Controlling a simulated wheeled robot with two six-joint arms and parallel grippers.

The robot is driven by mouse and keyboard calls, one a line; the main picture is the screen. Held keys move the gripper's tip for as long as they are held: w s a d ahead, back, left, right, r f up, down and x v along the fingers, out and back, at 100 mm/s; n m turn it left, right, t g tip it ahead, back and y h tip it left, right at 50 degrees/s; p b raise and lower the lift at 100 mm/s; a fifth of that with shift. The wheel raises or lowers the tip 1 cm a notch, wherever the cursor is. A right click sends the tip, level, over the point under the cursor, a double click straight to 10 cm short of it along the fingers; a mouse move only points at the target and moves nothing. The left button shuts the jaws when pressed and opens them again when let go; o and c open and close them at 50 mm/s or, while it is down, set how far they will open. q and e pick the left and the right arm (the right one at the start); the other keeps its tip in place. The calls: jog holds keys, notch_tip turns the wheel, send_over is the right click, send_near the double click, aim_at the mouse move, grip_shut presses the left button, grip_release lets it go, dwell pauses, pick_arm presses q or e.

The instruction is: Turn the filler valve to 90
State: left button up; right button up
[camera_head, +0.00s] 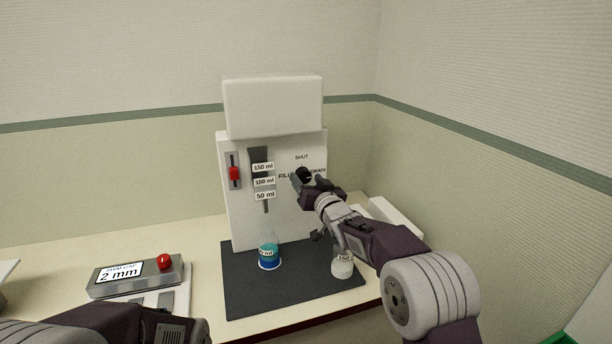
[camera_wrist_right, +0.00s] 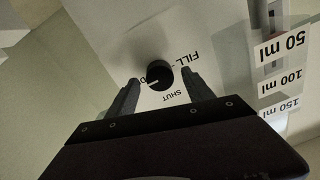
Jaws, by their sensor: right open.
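The filler valve is a round black knob (camera_head: 303,174) on the white front panel of the filling machine (camera_head: 240,215). In the right wrist view the knob (camera_wrist_right: 158,72) has a white mark on its lower left side. The word SHUT is below it, FILL is to its right, and the label at left is mostly hidden. My right gripper (camera_wrist_right: 160,78) is open, with one finger on each side of the knob in that picture. I cannot tell whether the fingers touch it. In the head view my right gripper (camera_head: 311,186) partly covers the panel lettering. My left gripper's fingers do not show.
A flask with blue liquid (camera_head: 269,250) and a pale flask (camera_head: 343,266) stand on the dark mat (camera_head: 240,285). A red slider (camera_head: 234,173) is on the panel's left. Walls meet behind.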

jog(key=shift+w+a+r, duration=0.1)
jog(key=shift+w+a, duration=0.1)
jog(key=shift+w, duration=0.45)
grip_shut()
